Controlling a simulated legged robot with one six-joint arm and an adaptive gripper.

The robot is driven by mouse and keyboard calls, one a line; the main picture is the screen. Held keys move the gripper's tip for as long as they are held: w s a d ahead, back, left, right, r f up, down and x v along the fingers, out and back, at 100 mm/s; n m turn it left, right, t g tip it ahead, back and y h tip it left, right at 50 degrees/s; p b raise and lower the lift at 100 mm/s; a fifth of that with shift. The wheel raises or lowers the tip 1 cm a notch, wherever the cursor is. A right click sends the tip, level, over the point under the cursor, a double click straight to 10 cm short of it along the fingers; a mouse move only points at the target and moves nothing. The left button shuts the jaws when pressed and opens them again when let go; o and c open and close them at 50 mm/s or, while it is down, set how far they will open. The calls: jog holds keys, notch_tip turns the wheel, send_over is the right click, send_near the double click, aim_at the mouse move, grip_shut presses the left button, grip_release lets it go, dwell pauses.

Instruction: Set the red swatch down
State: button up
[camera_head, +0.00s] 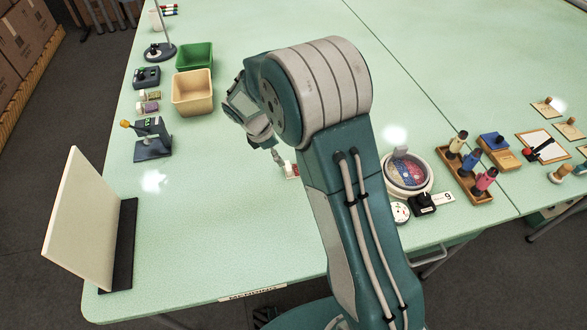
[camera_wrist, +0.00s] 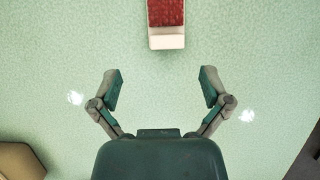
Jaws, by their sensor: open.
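The red swatch (camera_wrist: 166,13) lies at the top middle of the wrist view, a red textured piece with a pale end (camera_wrist: 166,41) toward my gripper. Its far end is cut off by the frame edge. In the head view a small bit of the red swatch (camera_head: 293,170) shows on the green table beside my arm, which hides the rest. My gripper (camera_wrist: 160,88) is open, with nothing between its two fingers. The swatch is ahead of the fingertips and apart from them. In the head view my gripper is partly hidden behind my arm.
A green bin (camera_head: 195,55) and a tan bin (camera_head: 192,93) stand at the back left. A white upright panel (camera_head: 80,222) stands front left. A round dish (camera_head: 407,173) and a bottle rack (camera_head: 465,172) are to the right. Clear table lies left of my gripper.

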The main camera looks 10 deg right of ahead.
aim_at(286, 166)
jog(key=x, duration=0.6)
jog(key=shift+s+a+f, duration=0.15)
jog(key=shift+s+f, duration=0.2)
jog(key=shift+f, duration=0.1)
jog(key=c, duration=1.1)
jog(key=shift+o, duration=0.2)
jog(key=shift+r, duration=0.1)
